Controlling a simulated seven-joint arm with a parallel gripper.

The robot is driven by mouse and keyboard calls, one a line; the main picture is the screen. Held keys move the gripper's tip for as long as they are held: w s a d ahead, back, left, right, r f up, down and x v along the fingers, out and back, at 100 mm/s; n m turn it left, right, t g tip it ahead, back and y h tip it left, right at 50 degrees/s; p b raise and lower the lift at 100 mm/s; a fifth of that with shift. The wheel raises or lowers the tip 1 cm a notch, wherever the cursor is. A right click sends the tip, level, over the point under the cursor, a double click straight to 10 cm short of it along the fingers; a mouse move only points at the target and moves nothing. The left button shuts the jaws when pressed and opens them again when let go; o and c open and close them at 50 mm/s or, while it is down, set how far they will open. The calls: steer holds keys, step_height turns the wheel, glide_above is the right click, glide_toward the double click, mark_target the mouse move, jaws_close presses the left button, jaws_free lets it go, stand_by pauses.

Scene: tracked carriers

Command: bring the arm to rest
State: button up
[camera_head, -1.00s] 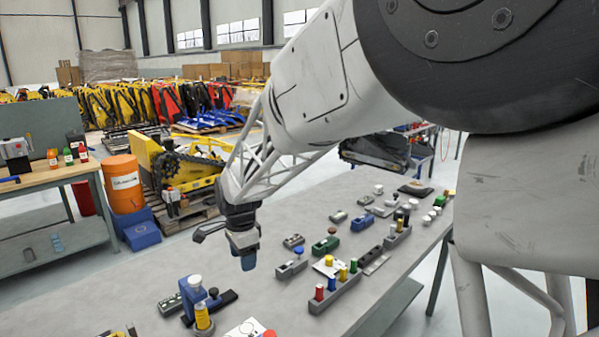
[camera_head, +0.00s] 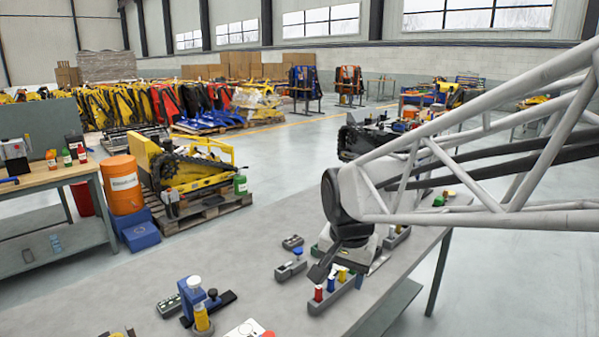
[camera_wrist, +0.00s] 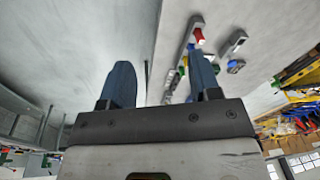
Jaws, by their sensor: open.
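My gripper (camera_wrist: 162,85) shows in the wrist view with its two blue-grey fingers spread apart and nothing between them. In the head view my arm's white lattice link comes in from the right, and the dark wrist end (camera_head: 345,215) is above the right part of the grey table (camera_head: 240,255). A grey holder with red, blue and yellow pegs (camera_head: 335,291) stands on the table just below the wrist. It also shows in the wrist view near the right finger (camera_wrist: 186,52).
A blue block fixture (camera_head: 190,298) with a yellow cylinder (camera_head: 202,318) stands at the table's front. A small grey block with a blue knob (camera_head: 291,268) is left of the wrist. My arm hides part of the table's far right.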

steer(key=s+d+f+n, duration=0.1)
steer(key=s+d+n, duration=0.1)
steer(key=s+d, duration=0.3)
steer(key=s+d+n+t, duration=0.1)
steer(key=s+d, duration=0.4)
steer(key=s, duration=0.7)
steer(key=shift+f+n, duration=0.35)
steer(key=shift+n, duration=0.55)
